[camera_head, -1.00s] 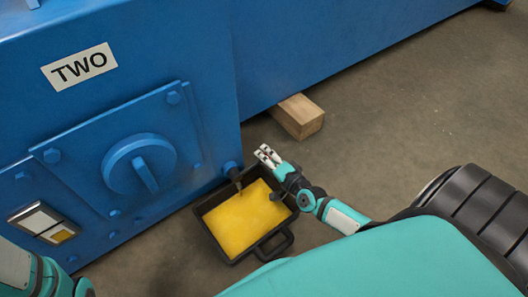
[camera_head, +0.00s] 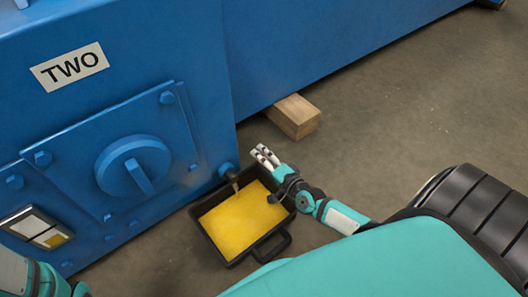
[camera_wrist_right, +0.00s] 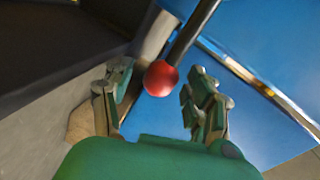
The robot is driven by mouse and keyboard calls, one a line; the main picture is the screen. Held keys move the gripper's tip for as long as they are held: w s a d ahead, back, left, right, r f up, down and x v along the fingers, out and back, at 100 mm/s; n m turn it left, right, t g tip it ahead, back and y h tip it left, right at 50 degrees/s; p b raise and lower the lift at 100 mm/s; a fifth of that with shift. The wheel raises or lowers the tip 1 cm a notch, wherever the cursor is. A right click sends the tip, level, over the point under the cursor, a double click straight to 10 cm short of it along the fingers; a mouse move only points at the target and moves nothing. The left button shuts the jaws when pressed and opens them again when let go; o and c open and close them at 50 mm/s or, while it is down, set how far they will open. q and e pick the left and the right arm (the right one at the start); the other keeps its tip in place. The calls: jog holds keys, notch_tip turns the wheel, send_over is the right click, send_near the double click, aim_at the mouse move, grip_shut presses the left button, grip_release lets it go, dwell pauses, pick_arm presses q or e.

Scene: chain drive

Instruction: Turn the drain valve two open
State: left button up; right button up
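The drain valve (camera_head: 231,178) sticks out low from the blue machine marked TWO (camera_head: 69,67), above a black tray. In the right wrist view its dark lever (camera_wrist_right: 192,35) ends in a red ball knob (camera_wrist_right: 161,78). My right gripper (camera_head: 263,156) is beside the valve. In the right wrist view its fingers (camera_wrist_right: 160,98) are spread on both sides of the knob. I see no finger pressed on it. The knob is hard to make out in the head view. My left arm is at the lower left, and its gripper does not show.
The black tray (camera_head: 197,219) holds yellow liquid (camera_head: 240,222) and stands on the floor, with its handle towards me. A wooden block (camera_head: 294,117) lies by the machine behind my right gripper. A round handle (camera_head: 133,168) is on the machine's panel.

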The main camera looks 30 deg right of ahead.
jog(key=shift+a, duration=0.1)
jog(key=a+v, duration=0.1)
jog(key=v, duration=1.1)
jog(key=shift+d, duration=0.5)
jog(key=shift+w+r, duration=0.1)
jog(key=shift+r, duration=0.1)
